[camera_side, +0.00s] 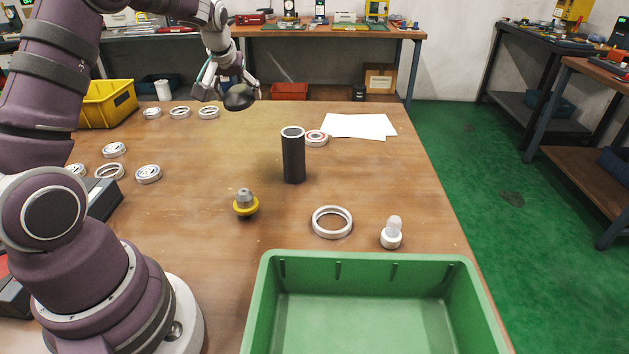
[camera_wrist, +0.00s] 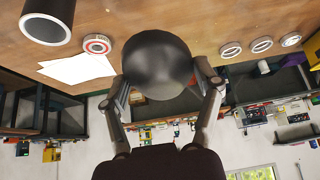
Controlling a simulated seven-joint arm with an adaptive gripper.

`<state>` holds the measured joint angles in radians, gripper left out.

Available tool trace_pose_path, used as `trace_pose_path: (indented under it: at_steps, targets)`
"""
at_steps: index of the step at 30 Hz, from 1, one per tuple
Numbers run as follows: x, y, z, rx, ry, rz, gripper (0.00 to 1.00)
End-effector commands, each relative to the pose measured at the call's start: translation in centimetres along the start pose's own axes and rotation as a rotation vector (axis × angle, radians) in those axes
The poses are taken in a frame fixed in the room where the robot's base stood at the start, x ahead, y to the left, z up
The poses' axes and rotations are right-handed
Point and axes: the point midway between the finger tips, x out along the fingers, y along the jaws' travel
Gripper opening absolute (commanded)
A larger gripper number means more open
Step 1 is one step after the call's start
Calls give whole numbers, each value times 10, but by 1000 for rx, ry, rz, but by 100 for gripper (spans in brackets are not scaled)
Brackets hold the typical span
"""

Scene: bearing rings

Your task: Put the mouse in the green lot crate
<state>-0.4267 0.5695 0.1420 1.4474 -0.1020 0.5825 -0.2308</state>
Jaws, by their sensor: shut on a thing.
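The mouse (camera_side: 239,97) is a dark rounded thing held above the far part of the table in the side view. In the wrist view the mouse (camera_wrist: 157,64) fills the space between the two fingers. My gripper (camera_side: 226,84) is shut on it, and both fingers also show in the wrist view (camera_wrist: 160,88). The green lot crate (camera_side: 262,300) stands at the near edge of the table, well away from my gripper. The visible part of its inside is empty.
A tall dark cylinder (camera_side: 293,158) stands mid-table between the mouse and the crate. A yellow-based part (camera_side: 246,204), a large ring (camera_side: 332,222) and a white part (camera_side: 391,233) stand before the crate. Several rings and a yellow bin (camera_side: 108,103) are at left.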

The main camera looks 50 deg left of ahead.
Motion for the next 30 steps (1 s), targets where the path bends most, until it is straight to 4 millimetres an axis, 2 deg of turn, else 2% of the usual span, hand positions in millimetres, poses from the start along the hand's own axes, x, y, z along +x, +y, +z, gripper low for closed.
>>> trace_pose_path:
  at_steps: [5, 8, 10, 14, 15, 18, 21, 24, 30]
  targets:
    - [-12, 57, 19, 143, -2, 96, 27]
    - [-25, 99, 40, 255, -6, 170, 27]
    - [-38, 131, 60, 353, -7, 233, 27]
    - [-73, 192, 116, 571, -11, 373, 27]
    - [-86, 209, 135, 642, -10, 419, 27]
    - [-119, 240, 188, 817, -11, 529, 27]
    - [-150, 256, 237, 972, -10, 626, 27]
    - [-175, 263, 276, 1095, -7, 703, 27]
    - [-205, 262, 324, 1249, -3, 798, 27]
